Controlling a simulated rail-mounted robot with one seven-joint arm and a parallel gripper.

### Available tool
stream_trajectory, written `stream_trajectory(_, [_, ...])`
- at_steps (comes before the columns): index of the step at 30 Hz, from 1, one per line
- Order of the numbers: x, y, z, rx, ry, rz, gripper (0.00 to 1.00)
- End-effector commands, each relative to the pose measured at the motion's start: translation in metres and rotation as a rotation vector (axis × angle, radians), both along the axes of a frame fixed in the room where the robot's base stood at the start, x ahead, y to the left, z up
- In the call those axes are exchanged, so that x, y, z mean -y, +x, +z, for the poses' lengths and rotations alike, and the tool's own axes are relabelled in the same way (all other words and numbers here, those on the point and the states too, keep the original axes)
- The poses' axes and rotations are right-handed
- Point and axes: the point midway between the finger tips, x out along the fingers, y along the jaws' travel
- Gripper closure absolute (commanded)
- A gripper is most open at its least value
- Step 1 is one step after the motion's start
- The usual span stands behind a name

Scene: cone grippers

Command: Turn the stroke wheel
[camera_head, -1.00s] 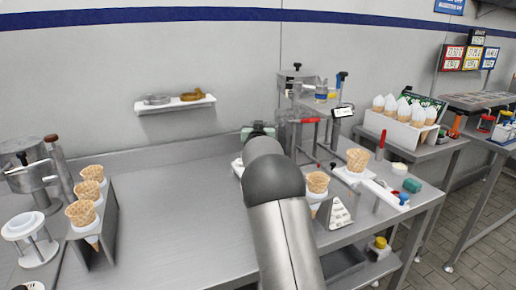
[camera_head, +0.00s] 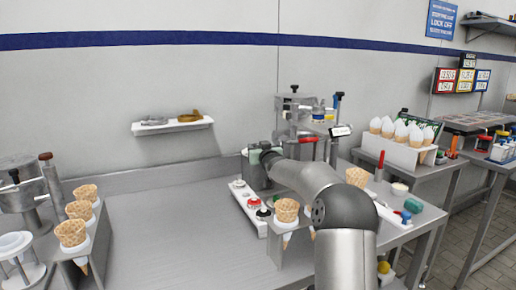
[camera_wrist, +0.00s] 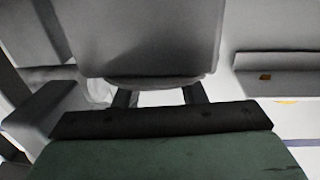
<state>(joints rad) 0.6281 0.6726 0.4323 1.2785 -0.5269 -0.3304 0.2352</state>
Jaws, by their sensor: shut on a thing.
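My gripper (camera_head: 264,160) is at the metal machine (camera_head: 298,108) at the back of the counter, at the machine's left side. In the wrist view, its two dark fingers (camera_wrist: 157,98) stand on either side of the lower end of a large grey part (camera_wrist: 150,40). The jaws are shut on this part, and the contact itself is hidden. It may be the stroke wheel, but no wheel rim or spokes can be made out. In the head view, my arm and hand cover the place of the grip.
A white panel with red and black buttons (camera_head: 252,203) lies just in front of my gripper. A cone in a stand (camera_head: 287,210) is close to my forearm. More cones (camera_head: 72,232) stand at the left. The counter's middle (camera_head: 170,225) is clear.

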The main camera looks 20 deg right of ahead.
Motion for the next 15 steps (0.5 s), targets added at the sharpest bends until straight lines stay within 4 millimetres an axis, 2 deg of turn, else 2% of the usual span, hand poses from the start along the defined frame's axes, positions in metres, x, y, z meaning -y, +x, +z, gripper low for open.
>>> stream_trajectory(6, [-0.0001,0.0001,-0.0008,0.0,-0.002,0.0,0.86])
stream_trajectory(7, [-0.0001,0.0001,-0.0008,0.0,-0.002,0.0,0.6])
stream_trajectory(9, [-0.0002,0.0002,-0.0008,0.0,-0.001,0.0,0.41])
stream_trajectory(15, [-0.0002,0.0002,-0.0006,0.0,-0.001,0.0,0.41])
